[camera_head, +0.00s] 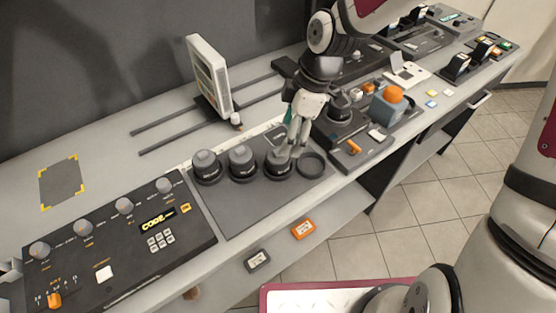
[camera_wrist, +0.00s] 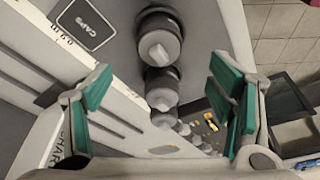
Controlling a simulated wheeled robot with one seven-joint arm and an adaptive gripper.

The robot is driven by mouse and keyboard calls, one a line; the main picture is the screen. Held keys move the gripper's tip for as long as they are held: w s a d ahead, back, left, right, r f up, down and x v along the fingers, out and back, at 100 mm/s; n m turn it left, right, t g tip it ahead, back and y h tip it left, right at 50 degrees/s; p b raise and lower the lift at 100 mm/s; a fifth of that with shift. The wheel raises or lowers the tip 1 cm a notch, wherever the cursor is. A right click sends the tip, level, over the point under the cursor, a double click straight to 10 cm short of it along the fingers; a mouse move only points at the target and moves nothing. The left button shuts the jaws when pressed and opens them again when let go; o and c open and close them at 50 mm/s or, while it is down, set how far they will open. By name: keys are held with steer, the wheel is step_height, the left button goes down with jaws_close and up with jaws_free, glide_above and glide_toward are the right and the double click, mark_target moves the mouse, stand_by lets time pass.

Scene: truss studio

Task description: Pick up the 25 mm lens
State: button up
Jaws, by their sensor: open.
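Three dark lenses with grey caps stand upright in a row on a dark grey mat (camera_head: 236,215): a left lens (camera_head: 206,167), a middle lens (camera_head: 241,162) and a right lens (camera_head: 278,164). I cannot read any focal length, so I cannot tell which is the 25 mm one. My gripper (camera_head: 296,143) is open and empty, pointing down close to the right lens and partly in front of it. In the wrist view, my gripper (camera_wrist: 161,76) has its fingers spread on either side of the lens row; a near lens (camera_wrist: 158,44) and another lens (camera_wrist: 162,87) show there.
A control panel (camera_head: 125,240) with knobs stands left of the mat. A white monitor (camera_head: 209,75) stands behind. An orange-topped device (camera_head: 388,103) stands to the right. Small cartridges (camera_head: 303,230) sit along the front.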

mark_target(278, 155)
steer(key=x, duration=0.9)
steer(key=c, duration=1.7)
